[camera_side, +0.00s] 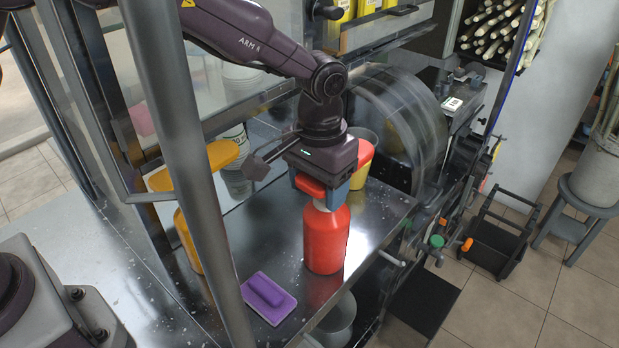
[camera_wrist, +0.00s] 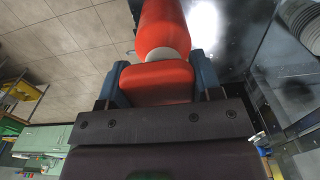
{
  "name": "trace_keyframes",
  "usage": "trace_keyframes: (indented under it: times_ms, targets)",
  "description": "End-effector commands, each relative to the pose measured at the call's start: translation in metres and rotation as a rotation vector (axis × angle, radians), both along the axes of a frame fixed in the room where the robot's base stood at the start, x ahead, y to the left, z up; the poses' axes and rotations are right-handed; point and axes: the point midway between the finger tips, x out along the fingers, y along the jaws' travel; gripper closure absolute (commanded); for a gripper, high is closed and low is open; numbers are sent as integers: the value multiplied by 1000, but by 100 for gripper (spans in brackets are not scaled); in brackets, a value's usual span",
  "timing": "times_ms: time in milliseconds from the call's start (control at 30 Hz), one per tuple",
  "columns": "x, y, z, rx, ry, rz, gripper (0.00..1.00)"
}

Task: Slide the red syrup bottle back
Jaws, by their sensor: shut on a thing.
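The red syrup bottle (camera_side: 326,240) stands upright on the metal counter, close to its right edge. It has a red pump head and a pale collar. My gripper (camera_side: 325,187) is above the bottle, pointing down, with its blue fingers on either side of the pump head. In the wrist view the gripper (camera_wrist: 160,84) is shut on the red pump head, and the red bottle body (camera_wrist: 163,28) shows beyond it. The underside of the bottle is hidden.
A purple sponge-like block (camera_side: 268,297) lies on the counter front left of the bottle. A yellow-orange pump bottle (camera_side: 187,240) stands left, partly behind a grey post (camera_side: 190,150). A red-and-yellow container (camera_side: 364,160) stands behind the gripper. A metal bucket (camera_side: 336,318) is below the counter edge.

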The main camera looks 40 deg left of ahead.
Motion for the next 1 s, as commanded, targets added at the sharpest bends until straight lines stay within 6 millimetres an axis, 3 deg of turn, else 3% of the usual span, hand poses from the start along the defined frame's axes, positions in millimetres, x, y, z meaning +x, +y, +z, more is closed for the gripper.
trace_keyframes:
  times_ms: [300,333,433,767,1000]
  targets:
    - [1,-2,1,-3,-4,-1,100]
    - [1,-2,1,-3,-3,-1,34]
    - [0,-2,1,-3,-3,-1,11]
    - [1,-1,3,-2,-2,0,11]
    - [1,-2,41,-5,-6,0,11]
